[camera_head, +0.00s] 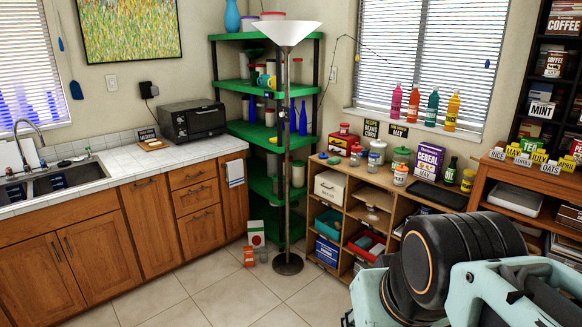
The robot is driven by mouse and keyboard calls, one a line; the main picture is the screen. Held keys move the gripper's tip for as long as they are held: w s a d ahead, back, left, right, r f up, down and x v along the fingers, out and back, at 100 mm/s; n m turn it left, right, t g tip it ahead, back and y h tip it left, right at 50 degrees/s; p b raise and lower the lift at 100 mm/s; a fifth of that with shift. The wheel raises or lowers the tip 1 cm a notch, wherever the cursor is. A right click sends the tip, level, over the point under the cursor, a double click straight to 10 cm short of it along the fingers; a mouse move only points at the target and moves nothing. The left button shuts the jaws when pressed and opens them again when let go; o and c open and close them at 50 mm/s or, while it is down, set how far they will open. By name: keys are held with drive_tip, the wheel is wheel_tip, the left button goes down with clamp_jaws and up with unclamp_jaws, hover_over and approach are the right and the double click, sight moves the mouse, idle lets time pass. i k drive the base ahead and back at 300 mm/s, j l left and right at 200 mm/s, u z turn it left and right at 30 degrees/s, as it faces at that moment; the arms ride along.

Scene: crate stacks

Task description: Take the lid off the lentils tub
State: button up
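Several lidded containers stand on the low wooden shelf unit (318,187): a jar with a grey lid (377,148), a jar with a green lid (401,157), a small container with a red lid (400,175) and a yellow jar (467,181). Their labels are too small to read. Part of my arm, black and pale teal, fills the lower right. I cannot see my gripper's fingertips, and the arm hides part of the shelf unit and floor.
A floor lamp (288,185) stands before the green corner shelf (247,129). A carton (256,233) and small items sit on the floor by it. A cereal box (429,163) and dark tray (438,194) are on the low unit. The tiled floor (215,300) at centre is clear.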

sight(401, 169)
drive_tip(key=i+j+z, duration=0.2)
drive_tip(key=z, duration=0.15)
drive_tip(key=i+j+z, duration=0.15)
drive_tip(key=j+z, duration=0.2)
drive_tip(key=i+j+z, duration=0.15)
drive_tip(key=j, duration=0.2)
drive_tip(key=j+z, duration=0.15)
drive_tip(key=j, duration=0.15)
drive_tip(key=i+j+z, duration=0.2)
drive_tip(key=j, duration=0.2)
drive_tip(key=k+l, duration=0.05)
